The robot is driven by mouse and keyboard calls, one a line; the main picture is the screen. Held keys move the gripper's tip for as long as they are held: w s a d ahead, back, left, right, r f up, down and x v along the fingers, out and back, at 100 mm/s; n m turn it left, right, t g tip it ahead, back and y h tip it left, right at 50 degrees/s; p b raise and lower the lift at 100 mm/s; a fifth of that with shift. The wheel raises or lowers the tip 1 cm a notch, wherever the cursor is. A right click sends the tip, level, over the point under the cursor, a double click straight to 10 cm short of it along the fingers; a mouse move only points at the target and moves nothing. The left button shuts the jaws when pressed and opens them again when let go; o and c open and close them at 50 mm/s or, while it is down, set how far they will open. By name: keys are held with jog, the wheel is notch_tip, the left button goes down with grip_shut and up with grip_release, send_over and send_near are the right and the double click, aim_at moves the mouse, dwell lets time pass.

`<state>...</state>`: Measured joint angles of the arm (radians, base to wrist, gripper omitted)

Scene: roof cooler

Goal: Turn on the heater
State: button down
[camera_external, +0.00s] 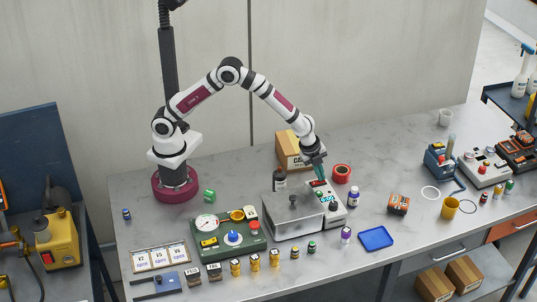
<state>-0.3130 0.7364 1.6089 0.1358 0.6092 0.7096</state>
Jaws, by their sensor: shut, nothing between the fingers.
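A grey metal box (291,218) with a dark knob on its lid stands near the middle of the table. A light control panel (338,214) with small dark displays and buttons adjoins its right side; this unit looks like the heater, but no label is readable. My gripper (322,177) points down at the far end of the panel, by a small red-and-dark element. It is shut and empty. I cannot tell whether its tips touch the panel. The gripper hides part of the panel's far end.
A green gauge panel (220,247) stands left of the grey box. A dark bottle (279,180), a cardboard box (288,149) and a red roll (341,173) are close behind.

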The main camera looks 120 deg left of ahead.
jog(key=shift+a+f, duration=0.1)
jog(key=shift+f, duration=0.1)
dwell(0.4)
jog(key=shift+s+d+r, duration=0.15)
jog(key=shift+s+d, duration=0.35)
jog(key=shift+d, duration=0.05)
jog(key=w+a+v, duration=0.1)
jog(key=v, duration=1.3)
jog(key=shift+w+a+r, duration=0.3)
